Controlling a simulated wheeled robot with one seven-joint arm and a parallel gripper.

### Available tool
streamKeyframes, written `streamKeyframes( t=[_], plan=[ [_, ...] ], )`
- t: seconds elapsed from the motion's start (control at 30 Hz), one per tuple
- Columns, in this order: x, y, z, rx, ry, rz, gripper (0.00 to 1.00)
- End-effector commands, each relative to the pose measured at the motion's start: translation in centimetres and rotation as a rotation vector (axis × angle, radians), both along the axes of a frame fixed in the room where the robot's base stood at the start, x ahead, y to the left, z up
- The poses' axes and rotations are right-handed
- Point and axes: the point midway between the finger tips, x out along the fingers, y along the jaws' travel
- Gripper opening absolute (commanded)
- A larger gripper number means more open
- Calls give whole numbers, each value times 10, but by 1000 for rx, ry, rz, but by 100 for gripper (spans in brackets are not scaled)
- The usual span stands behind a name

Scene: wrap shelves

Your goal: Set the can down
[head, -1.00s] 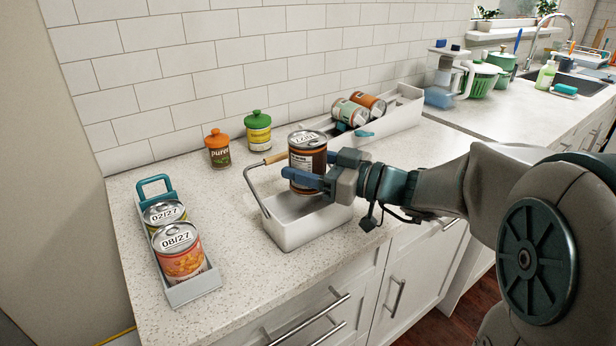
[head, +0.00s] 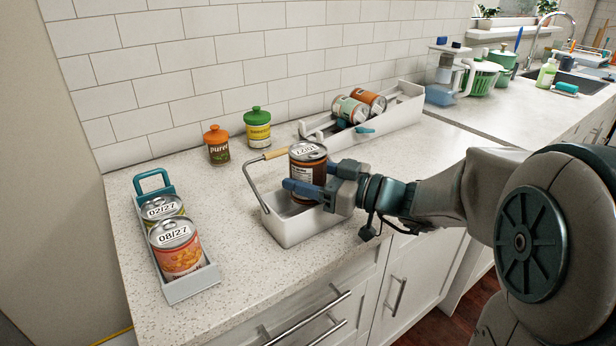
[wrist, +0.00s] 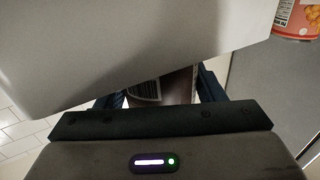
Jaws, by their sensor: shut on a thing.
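The can (head: 314,155) has a dark brown label and a silver lid with printed digits. My gripper (head: 305,188) is shut on it and holds it upright, with its lower part inside the white basket (head: 290,232). Whether its base touches the basket floor is hidden by the basket wall. In the wrist view the can (wrist: 172,88) shows between the two dark fingers, with a barcode on its label. A pale surface covers the upper part of that view.
The basket's wire handle (head: 251,188) with a wooden grip stands at its left. A tray (head: 192,286) with two cans is at left. Orange-lidded (head: 217,147) and green-lidded (head: 257,130) jars stand behind. A long dispenser (head: 405,105) with tilted cans lies at the back.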

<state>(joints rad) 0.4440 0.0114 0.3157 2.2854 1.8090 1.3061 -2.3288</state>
Motion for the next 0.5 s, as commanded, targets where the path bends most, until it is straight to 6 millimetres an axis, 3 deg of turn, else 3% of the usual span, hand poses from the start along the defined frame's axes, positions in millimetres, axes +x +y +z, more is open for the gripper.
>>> streamKeyframes(
  t=[0.47,0.5],
  plan=[
    [0,0,-5,0,-1,0,25],
    [0,0,-5,0,0,0,68]
  ],
)
